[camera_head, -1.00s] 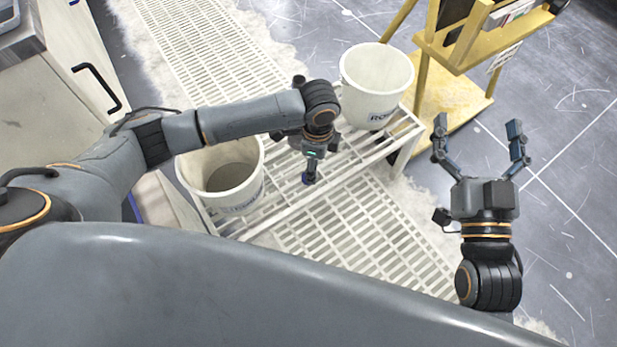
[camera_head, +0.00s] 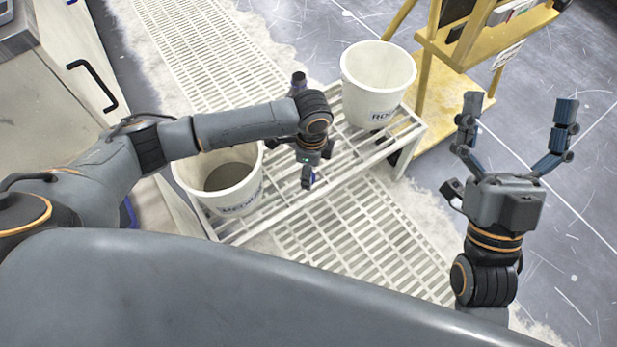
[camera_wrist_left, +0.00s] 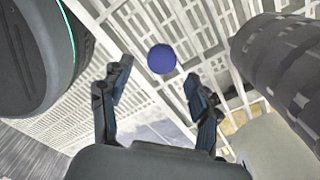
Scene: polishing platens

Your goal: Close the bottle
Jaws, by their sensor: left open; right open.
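A round blue disc (camera_wrist_left: 161,59), perhaps the bottle's cap, shows in the left wrist view over the white slatted rack. It appears between the fingertips of my left gripper (camera_wrist_left: 158,76), which is open; I cannot tell its distance from them. In the head view my left gripper (camera_head: 308,178) points down over the rack between two buckets, partly hidden by its own wrist. My right gripper (camera_head: 516,120) is open and empty over the floor at the right.
A white bucket with grey contents (camera_head: 215,205) stands on the rack (camera_head: 345,160) at left. Another white bucket, labelled ROUGH (camera_head: 375,95), stands behind right. A yellow stand (camera_head: 440,90) is at the back right, a cabinet (camera_head: 45,120) at left.

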